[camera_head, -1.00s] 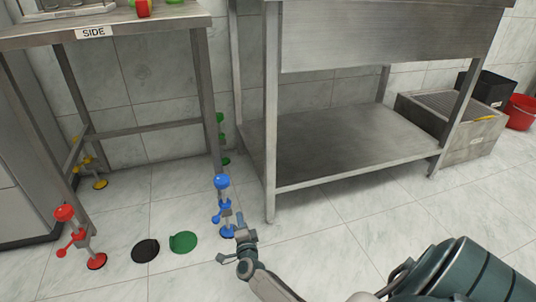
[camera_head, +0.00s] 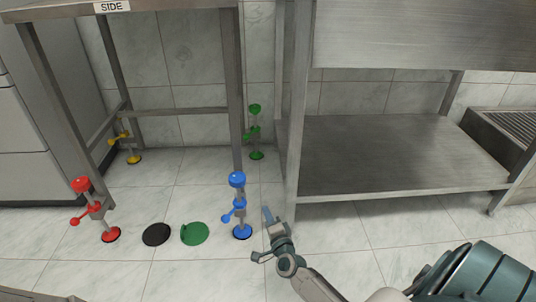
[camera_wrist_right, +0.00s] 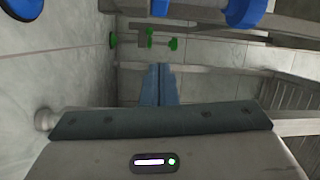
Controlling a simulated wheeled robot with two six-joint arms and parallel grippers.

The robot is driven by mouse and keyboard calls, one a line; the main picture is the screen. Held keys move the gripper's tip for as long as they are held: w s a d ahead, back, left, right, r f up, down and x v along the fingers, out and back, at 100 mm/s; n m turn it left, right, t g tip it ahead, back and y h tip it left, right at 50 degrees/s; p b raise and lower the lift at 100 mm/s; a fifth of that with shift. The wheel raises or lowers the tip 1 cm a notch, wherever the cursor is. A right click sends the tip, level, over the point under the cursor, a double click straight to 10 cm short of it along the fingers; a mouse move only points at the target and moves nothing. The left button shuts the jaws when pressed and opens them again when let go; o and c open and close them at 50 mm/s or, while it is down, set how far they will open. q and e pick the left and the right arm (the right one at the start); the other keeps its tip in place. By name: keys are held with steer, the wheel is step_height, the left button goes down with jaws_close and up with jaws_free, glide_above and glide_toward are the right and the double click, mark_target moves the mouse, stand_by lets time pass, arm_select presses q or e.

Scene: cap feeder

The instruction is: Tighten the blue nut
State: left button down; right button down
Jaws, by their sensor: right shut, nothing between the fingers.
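My right gripper (camera_head: 267,214) is shut and empty, just right of the blue foot and apart from the nut. In the right wrist view its closed fingers (camera_wrist_right: 160,84) point toward the green leg parts (camera_wrist_right: 150,40). Blue parts are cut off along the top edge there; which is the nut is unclear. My left gripper is out of view.
The table's red leg foot (camera_head: 110,234), yellow one (camera_head: 134,157) and green one (camera_head: 257,154) stand around. A black disc (camera_head: 156,234) and a green disc (camera_head: 194,233) lie on the floor. A steel shelf unit (camera_head: 400,150) stands close on the right.

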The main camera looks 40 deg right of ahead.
steer(key=s+p, duration=0.4)
steer(key=s, duration=0.6)
steer(key=a+r+n+t+p, duration=0.2)
steer(key=a+r+n+t, duration=0.1)
steer(key=r, duration=1.3)
steer(key=a+r+n+t+p, duration=0.3)
steer(key=a+r+t, duration=0.1)
steer(key=r, duration=1.3)
steer(key=shift+w+t+h, duration=0.25)
steer(key=shift+t+h, duration=0.05)
steer(key=shift+h, duration=0.1)
